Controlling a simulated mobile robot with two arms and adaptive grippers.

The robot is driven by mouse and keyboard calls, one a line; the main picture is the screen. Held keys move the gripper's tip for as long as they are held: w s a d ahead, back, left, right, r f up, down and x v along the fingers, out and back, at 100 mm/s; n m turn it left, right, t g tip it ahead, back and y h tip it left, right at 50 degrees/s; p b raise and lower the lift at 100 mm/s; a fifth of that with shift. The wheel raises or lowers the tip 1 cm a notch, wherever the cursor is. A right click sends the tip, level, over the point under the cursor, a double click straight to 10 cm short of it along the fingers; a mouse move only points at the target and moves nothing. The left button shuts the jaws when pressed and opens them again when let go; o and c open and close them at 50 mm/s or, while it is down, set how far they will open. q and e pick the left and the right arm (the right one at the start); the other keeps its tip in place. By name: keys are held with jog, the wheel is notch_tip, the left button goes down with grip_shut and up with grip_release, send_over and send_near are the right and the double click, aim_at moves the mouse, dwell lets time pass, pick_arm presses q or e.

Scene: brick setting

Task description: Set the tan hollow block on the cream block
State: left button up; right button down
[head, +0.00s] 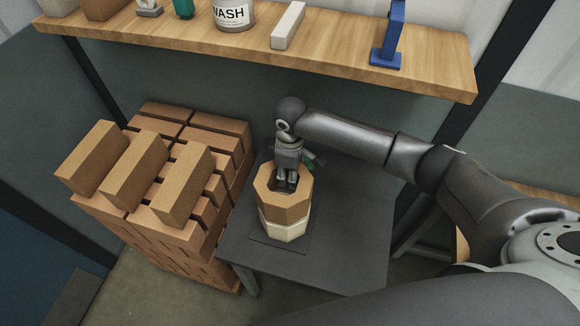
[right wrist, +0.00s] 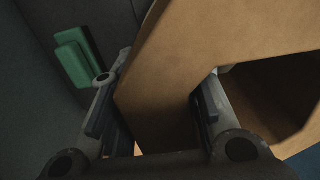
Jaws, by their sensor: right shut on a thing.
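The tan hollow block (head: 284,207) is an octagonal ring with an open middle. In the head view it sits directly over the cream block (head: 283,229), whose lower part shows beneath it on a dark table. I cannot tell whether the two touch all round. In the right wrist view the two fingers (right wrist: 155,115) straddle that wall of the tan block (right wrist: 190,60). My left gripper is not in view.
The dark table (head: 350,235) has free room around the blocks. A green object (head: 313,159) lies behind the gripper. A brick stack (head: 190,215) with loose bricks on top stands close on the left. A wooden shelf (head: 340,50) with several items runs above the table.

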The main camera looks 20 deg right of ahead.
jog(key=shift+w+f, duration=0.1)
jog(key=shift+w, duration=0.05)
jog(key=shift+f, duration=0.4)
jog(key=shift+a+f, duration=0.1)
jog(key=shift+f, duration=0.1)
jog(key=c, duration=1.1)
grip_release()
jog(key=shift+f, duration=0.1)
notch_tip(320, 180, up, 13)
jog(key=shift+r+b, duration=0.1)
jog(key=shift+b, duration=0.9)
